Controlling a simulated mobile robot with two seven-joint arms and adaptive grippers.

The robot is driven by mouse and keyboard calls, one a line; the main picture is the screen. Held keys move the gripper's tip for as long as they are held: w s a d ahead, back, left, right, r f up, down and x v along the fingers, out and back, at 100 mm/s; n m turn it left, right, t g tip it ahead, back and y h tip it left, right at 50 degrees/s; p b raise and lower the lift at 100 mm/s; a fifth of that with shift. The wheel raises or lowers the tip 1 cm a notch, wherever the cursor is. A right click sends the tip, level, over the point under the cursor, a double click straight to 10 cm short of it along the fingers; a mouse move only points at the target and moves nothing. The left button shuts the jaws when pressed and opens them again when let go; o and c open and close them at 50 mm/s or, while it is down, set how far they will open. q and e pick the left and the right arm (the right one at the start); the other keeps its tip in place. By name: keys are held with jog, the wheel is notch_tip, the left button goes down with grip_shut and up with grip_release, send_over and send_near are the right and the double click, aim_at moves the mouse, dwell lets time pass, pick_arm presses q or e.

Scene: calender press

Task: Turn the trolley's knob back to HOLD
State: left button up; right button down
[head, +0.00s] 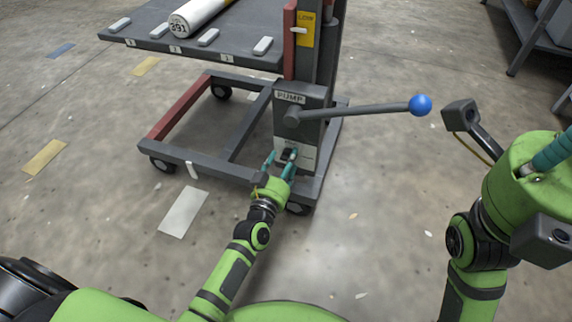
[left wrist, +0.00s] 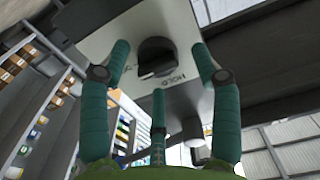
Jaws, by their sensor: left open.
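The trolley's knob (left wrist: 157,57) is black and round with a raised grip, on a pale plate (left wrist: 105,45) in the left wrist view. The word HOLD (left wrist: 163,81) is printed beside it; another marking at its left is partly hidden. I cannot tell for sure which label the knob points to. In the head view the knob (head: 288,154) is low on the trolley's post, under the PUMP label. My left gripper (head: 281,160) is open, with its teal fingers spread around the knob; contact is not clear. My right gripper (head: 553,149) is partly in view at the right, away from the trolley.
The pump lever (head: 355,110) with a blue ball (head: 420,105) sticks out right above the knob. The trolley's platform (head: 215,42) carries a white cylinder (head: 195,14) marked 391. A shelf (head: 535,30) stands at the upper right. The floor in front is mostly clear.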

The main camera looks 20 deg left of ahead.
pick_arm(q)
jog(key=shift+w, duration=0.1)
jog(key=c, duration=1.1)
jog(key=shift+c, duration=0.2)
